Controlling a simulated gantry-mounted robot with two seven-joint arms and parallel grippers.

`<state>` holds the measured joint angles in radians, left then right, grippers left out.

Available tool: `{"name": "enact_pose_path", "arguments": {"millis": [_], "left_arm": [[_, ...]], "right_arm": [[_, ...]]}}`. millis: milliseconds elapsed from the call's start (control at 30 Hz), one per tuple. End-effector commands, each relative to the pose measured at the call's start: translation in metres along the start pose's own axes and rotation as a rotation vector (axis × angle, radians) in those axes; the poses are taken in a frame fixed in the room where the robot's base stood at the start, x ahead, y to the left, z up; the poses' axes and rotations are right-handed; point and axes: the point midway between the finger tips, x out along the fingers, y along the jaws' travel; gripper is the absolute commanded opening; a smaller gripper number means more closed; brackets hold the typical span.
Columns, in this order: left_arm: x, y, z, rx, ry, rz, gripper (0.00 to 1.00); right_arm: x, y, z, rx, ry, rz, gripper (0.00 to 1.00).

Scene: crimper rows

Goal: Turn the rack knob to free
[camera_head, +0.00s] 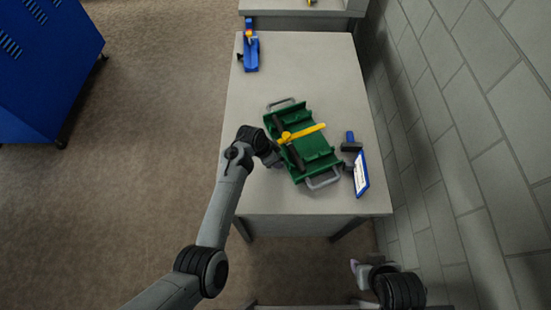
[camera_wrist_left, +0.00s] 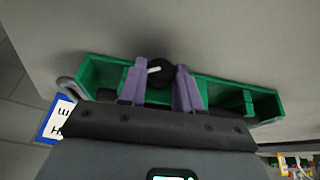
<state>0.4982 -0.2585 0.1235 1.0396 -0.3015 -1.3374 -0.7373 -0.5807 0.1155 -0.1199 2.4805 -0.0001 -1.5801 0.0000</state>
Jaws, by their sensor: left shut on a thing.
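The green rack (camera_head: 318,147) stands on the grey table with a grey handle at each end. In the left wrist view, the rack (camera_wrist_left: 225,90) shows its side, with a round black knob (camera_wrist_left: 160,72) carrying a white pointer mark. My left gripper (camera_head: 276,162) is at the rack's left long side. Its two purple fingers (camera_wrist_left: 159,88) are shut on the knob, one on each side. In the head view the knob is hidden by my gripper. My right gripper (camera_head: 356,267) is at the bottom right, away from the table; its finger opening is unclear.
A yellow-handled tool (camera_head: 306,131) lies across the rack. Right of it are a blue and black tool (camera_head: 350,142) and a blue-framed sign (camera_head: 361,174). A blue fixture (camera_head: 251,55) stands at the table's far left. The wall runs close along the right.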

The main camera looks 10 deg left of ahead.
Motion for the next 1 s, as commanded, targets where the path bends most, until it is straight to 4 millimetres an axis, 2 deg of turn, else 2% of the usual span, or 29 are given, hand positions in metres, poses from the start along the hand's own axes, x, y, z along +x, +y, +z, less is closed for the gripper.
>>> {"name": "enact_pose_path", "arguments": {"millis": [100, 267, 600, 1000], "left_arm": [[-0.002, -0.002, 0.001, -0.033, -0.003, 0.070, 0.03], [0.002, -0.005, 0.003, -0.079, -0.003, 0.179, 0.03], [0.008, -0.009, 0.006, -0.169, -0.001, 0.391, 0.03], [0.004, -0.007, 0.004, -0.183, -0.002, 0.428, 0.03]], "right_arm": [[-0.008, 0.001, -0.002, -0.003, -0.001, 0.002, 0.42], [-0.005, 0.002, -0.001, -0.009, -0.001, 0.006, 0.42], [0.026, 0.001, 0.009, -0.008, -0.002, 0.006, 0.42], [0.028, -0.001, 0.009, 0.000, -0.001, 0.000, 0.42]]}}
